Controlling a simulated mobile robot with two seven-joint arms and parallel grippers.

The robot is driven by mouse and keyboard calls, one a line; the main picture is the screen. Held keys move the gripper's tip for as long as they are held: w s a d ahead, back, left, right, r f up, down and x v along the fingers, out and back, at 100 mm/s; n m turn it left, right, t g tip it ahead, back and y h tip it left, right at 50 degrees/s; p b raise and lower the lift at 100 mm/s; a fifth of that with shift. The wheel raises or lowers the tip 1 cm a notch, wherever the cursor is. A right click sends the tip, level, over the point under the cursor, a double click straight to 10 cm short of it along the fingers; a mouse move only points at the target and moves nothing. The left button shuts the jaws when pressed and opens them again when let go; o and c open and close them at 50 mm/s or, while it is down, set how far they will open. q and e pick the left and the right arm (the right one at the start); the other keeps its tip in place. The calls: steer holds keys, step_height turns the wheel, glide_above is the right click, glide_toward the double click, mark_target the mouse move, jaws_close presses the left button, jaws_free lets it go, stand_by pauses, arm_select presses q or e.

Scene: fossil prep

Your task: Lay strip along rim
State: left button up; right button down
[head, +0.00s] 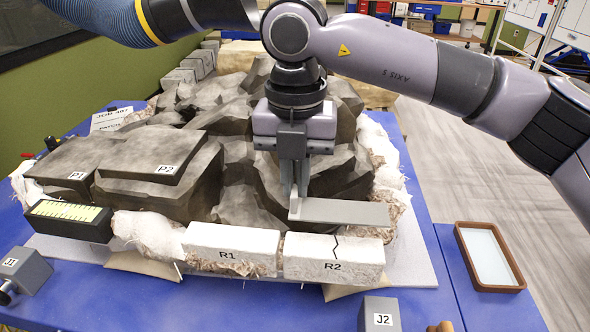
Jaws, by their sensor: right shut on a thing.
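My right gripper (295,198) is shut on a flat grey strip (345,212), gripping it near its left end. The strip lies level and reaches to the right, just above and behind the white rim block R2 (358,263). I cannot tell whether it touches the block. R2 has a dark jagged crack down its front. The rim block R1 (215,242) stands to its left, with a narrow gap between them. My left gripper is out of view.
Brown rock (335,175) rises close behind the gripper, with slabs P1 (75,160) and P2 (150,160) at left. A black box with a yellow-green scale (68,215), blocks J1 (22,268) and J2 (380,315), and a brown-rimmed tray (463,245) stand around.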

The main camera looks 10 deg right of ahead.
step_height(320, 180, down, 5)
steer(key=shift+r+b, duration=0.2)
steer(key=shift+b, duration=1.05)
steer(key=shift+f+b, duration=1.1)
steer(key=shift+f, duration=0.25)
steer(key=shift+f, duration=0.1)
steer(key=c, duration=1.1)
jaws_free()
steer(key=shift+c, duration=0.2)
step_height(320, 180, up, 7)
steer(key=shift+r+b, duration=0.1)
steer(key=shift+b, duration=0.4)
